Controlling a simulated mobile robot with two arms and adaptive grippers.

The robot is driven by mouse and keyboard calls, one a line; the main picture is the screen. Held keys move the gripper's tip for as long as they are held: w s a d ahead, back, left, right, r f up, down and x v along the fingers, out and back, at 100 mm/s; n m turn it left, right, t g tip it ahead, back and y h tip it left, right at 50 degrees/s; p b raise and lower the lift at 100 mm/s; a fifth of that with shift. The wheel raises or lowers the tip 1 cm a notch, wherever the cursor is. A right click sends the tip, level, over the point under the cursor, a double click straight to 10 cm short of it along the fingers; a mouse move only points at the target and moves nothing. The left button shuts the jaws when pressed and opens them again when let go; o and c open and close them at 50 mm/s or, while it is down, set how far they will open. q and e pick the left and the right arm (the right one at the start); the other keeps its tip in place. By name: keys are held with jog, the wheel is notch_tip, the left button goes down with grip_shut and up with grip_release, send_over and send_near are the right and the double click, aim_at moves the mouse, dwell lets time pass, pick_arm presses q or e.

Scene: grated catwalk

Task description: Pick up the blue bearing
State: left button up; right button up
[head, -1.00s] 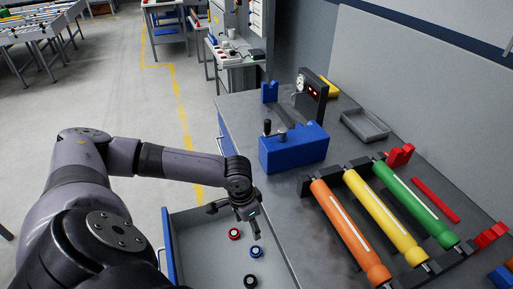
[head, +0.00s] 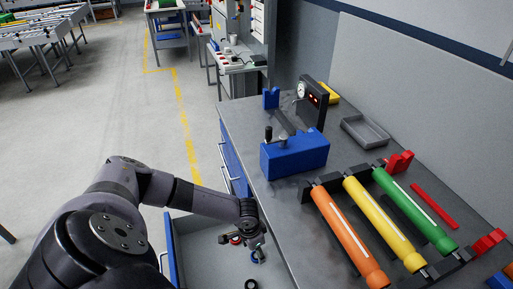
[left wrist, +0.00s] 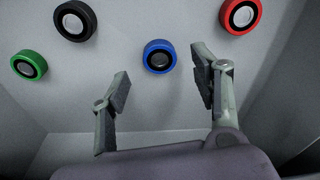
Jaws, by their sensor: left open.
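Contact between finger and bearing does not show. My right gripper is not in view.
Red (left wrist: 240,15), black (left wrist: 75,22) and green (left wrist: 29,66) bearings lie around the blue one. The drawer walls enclose them. The workbench (head: 245,115) above holds a blue vise-like block (head: 294,154) and orange, yellow and green rollers (head: 398,229).

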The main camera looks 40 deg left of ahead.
aim_at(256, 255)
pick_arm(q)
jog(key=shift+w+d+f, duration=0.1)
jog(key=shift+w+f, duration=0.1)
jog(key=shift+f, duration=1.7)
jog(key=shift+c, duration=0.3)
jog(key=c, duration=1.2)
